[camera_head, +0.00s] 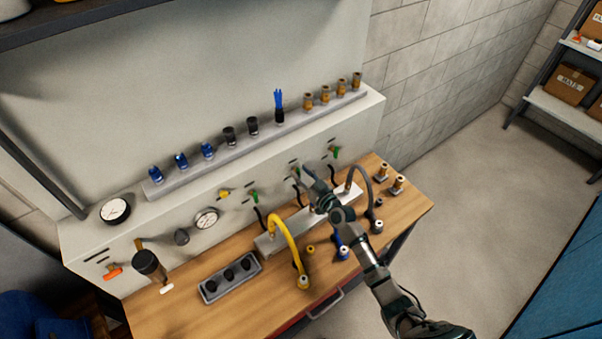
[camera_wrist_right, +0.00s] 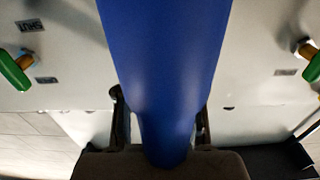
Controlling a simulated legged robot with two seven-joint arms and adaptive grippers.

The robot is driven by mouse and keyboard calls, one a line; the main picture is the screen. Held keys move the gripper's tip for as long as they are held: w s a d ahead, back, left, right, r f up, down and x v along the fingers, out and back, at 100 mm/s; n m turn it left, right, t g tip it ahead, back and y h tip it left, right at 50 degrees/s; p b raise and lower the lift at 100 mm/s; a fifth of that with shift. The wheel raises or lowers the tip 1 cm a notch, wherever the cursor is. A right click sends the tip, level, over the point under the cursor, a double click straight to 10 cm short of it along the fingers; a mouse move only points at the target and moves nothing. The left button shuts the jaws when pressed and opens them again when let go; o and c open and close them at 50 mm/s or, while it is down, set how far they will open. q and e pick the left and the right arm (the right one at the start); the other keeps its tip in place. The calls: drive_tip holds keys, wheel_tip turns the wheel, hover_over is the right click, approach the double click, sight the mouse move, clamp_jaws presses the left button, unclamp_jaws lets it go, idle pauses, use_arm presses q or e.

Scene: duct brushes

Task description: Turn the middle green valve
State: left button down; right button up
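The middle green valve (camera_head: 295,171) is on the pale panel behind the bench, between a left green valve (camera_head: 254,196) and a right green valve (camera_head: 335,153). My right gripper (camera_head: 309,180) is just in front of the middle valve; contact cannot be told. In the right wrist view its fingers (camera_wrist_right: 161,122) stand apart, on either side of a broad blue tube. This blue hose (camera_wrist_right: 175,60) crosses the centre and hides the middle valve there. Green handles show at the left edge (camera_wrist_right: 14,71) and right edge (camera_wrist_right: 312,68). My left gripper is out of view.
A yellow hose (camera_head: 289,243) arches left of my right arm, and a grey hose (camera_head: 365,178) right of it. A blue-collared hose end (camera_head: 343,252) stands beside my forearm. A grey tray (camera_head: 230,279) lies on the bench. A ledge (camera_head: 255,139) with several fittings runs above.

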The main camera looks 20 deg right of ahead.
drive_tip(key=shift+w, duration=0.15)
drive_tip(key=shift+a, duration=0.4)
clamp_jaws()
